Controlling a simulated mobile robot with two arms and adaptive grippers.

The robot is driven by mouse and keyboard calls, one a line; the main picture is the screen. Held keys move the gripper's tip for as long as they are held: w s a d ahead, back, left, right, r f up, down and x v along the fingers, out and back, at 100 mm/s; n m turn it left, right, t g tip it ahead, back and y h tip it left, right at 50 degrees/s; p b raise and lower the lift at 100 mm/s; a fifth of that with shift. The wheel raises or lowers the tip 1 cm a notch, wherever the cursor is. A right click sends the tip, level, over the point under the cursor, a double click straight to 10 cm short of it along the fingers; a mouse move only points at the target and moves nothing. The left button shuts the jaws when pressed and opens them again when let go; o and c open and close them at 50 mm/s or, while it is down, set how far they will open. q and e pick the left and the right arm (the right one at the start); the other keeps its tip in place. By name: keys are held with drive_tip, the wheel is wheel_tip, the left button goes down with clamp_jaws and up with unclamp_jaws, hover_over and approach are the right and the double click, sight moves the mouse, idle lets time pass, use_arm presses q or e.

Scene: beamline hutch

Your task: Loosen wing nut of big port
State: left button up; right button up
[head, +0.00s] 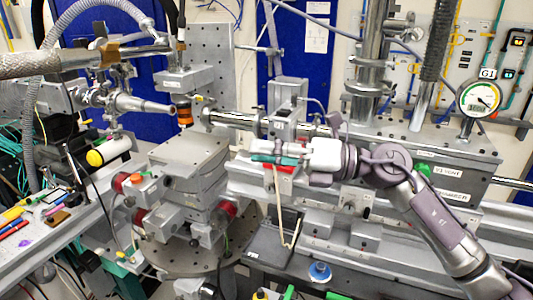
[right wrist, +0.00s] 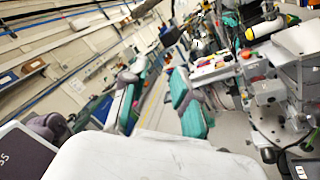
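My right gripper (head: 262,158) is in the middle of the head view, its arm coming in from the lower right. Its teal-padded fingers point left, in front of the steel beam pipe and the grey blocks. In the right wrist view the two fingers of the right gripper (right wrist: 156,103) stand apart with nothing between them. A horizontal steel pipe (head: 230,118) runs behind the gripper; I cannot tell whether it belongs to the big port. I cannot make out a wing nut in either view. My left gripper is not in view.
A grey stage stack (head: 183,160) stands left of the gripper on a round plate. A pressure gauge (head: 479,98) is at the right. A blue-capped bottle (head: 320,272) stands below. Pens and tools lie on the left bench (head: 75,225). Pipes and blocks crowd the gripper.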

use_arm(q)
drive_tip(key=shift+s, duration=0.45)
use_arm(e)
drive_tip(key=shift+s+r+m+t+y, duration=0.2)
drive_tip(key=shift+m+t+y, duration=0.4)
drive_tip(key=shift+m, duration=0.2)
drive_tip(key=shift+s+r+m+t+y, duration=0.2)
drive_tip(key=shift+m+t+y, duration=0.35)
drive_tip(key=shift+m, duration=0.25)
